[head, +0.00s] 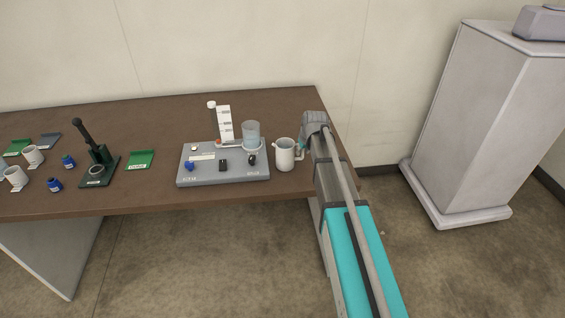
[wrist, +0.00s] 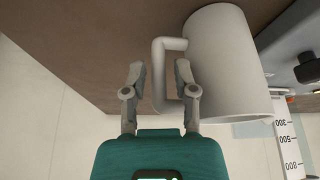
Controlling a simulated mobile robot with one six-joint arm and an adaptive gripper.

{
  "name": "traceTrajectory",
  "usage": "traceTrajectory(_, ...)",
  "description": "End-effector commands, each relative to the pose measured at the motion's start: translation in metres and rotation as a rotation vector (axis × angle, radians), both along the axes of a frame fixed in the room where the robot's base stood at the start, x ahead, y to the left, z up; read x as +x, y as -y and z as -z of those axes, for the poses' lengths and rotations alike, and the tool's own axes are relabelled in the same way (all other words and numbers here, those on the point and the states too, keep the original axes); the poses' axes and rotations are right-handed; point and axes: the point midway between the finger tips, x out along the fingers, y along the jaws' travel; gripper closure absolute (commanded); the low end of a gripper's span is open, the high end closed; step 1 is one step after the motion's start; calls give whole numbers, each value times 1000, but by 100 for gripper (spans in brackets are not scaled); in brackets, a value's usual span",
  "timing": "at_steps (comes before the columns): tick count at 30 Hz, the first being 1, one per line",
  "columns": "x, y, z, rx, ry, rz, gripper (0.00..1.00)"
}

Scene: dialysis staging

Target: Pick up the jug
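The white jug (head: 285,154) stands on the brown table, just right of the grey apparatus board. In the wrist view the jug (wrist: 228,65) fills the upper right, with its handle (wrist: 158,75) toward my gripper. My gripper (wrist: 159,70) has its two fingers apart, one on each side of the handle's upright bar. I cannot tell whether either finger touches it. In the head view my arm reaches in from the lower right, and its wrist end hides most of the gripper and the handle side of the jug.
The grey board (head: 222,172) carries a clear beaker (head: 251,134) and a white graduated scale (head: 225,125), close left of the jug. A green card (head: 140,160), a dark green press (head: 98,165) and white mugs stand further left. A grey cabinet (head: 480,120) stands right of the table (head: 160,120).

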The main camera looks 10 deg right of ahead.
Motion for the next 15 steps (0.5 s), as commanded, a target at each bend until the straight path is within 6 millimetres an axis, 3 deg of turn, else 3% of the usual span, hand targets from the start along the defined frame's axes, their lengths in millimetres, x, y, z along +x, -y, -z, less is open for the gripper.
traceTrajectory(5,5,-1,14,0,0,0,63)
traceTrajectory(15,6,-1,15,0,0,1,63)
